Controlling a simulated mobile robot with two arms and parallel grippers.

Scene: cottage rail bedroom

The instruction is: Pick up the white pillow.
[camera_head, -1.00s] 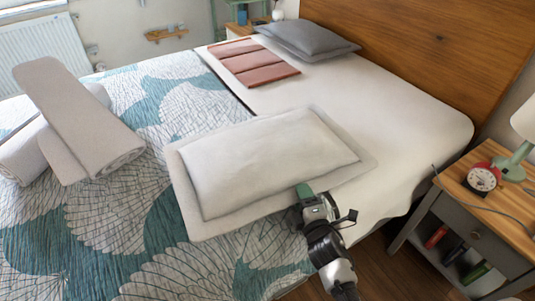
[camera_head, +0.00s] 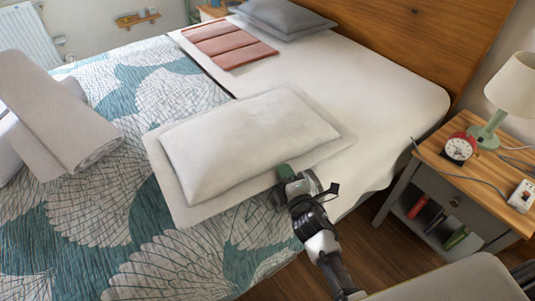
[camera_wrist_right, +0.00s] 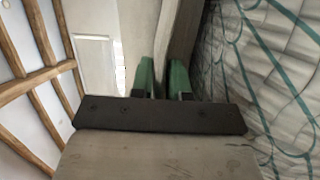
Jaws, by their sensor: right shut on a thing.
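The white pillow (camera_head: 250,140) lies on the near side of the bed, partly on the white sheet and partly on the patterned cover. My right gripper (camera_head: 285,174) is at its front edge and shut on that edge. In the right wrist view, the green fingers (camera_wrist_right: 163,78) stand close together with a strip of pale fabric between them. How deep the edge sits between the fingers is hidden. The pillow looks flat and seems to rest on the bed; I cannot tell whether its front edge is raised. My left gripper is not in view.
A nightstand (camera_head: 440,211) with a red alarm clock (camera_head: 460,148) and a lamp (camera_head: 517,86) stands to the right. A folded red throw (camera_head: 229,45) and a grey pillow (camera_head: 285,18) lie farther back. Bare sheet lies behind the white pillow.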

